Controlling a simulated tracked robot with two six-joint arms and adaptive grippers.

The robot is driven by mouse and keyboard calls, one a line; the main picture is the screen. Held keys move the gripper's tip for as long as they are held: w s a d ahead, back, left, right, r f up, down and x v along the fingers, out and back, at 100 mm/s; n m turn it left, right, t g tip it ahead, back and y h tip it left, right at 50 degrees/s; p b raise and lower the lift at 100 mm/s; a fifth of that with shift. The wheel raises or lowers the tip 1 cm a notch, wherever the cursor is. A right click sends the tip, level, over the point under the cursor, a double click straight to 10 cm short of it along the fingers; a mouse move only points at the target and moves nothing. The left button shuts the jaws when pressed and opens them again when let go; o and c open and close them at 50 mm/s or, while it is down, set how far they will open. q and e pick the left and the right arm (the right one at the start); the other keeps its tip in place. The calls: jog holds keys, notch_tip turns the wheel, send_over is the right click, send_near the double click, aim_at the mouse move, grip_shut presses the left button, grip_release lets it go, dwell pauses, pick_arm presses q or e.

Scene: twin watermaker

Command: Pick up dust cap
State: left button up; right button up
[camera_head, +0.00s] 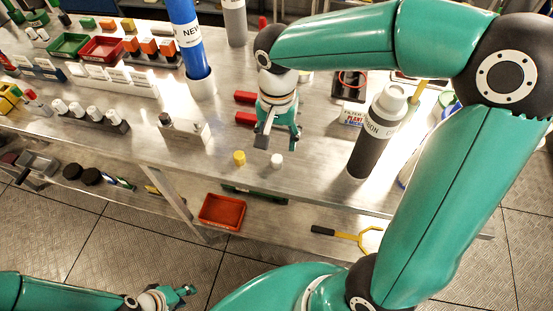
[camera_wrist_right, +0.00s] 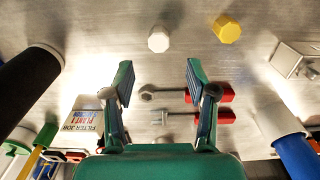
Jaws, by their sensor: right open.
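Two small caps stand on the steel bench: a yellow one (camera_head: 239,158) and a white one (camera_head: 276,161). I cannot tell which is called the dust cap. In the right wrist view the white cap (camera_wrist_right: 158,39) lies ahead of the gap between the fingers, and the yellow cap (camera_wrist_right: 227,28) is to its right. My right gripper (camera_head: 280,142) is open and empty above the bench, just behind the caps in the head view; its two fingers (camera_wrist_right: 160,72) are spread apart. My left gripper (camera_head: 184,291) is low at the bottom left, away from the bench, its fingers small in view.
A dark canister (camera_head: 372,145) stands right of the caps, beside a filter job card (camera_wrist_right: 86,122). A blue canister (camera_head: 187,40) stands at the back left. Two red-handled wrenches (camera_wrist_right: 215,117) lie under the right gripper. A red tray (camera_head: 222,211) sits on the lower shelf.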

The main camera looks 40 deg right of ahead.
aim_at(277, 158)
jog(key=f, duration=0.5)
jog(key=shift+s+a, duration=0.3)
jog(key=shift+s, duration=0.05)
jog(key=shift+f, duration=0.7)
jog(key=c, duration=0.8)
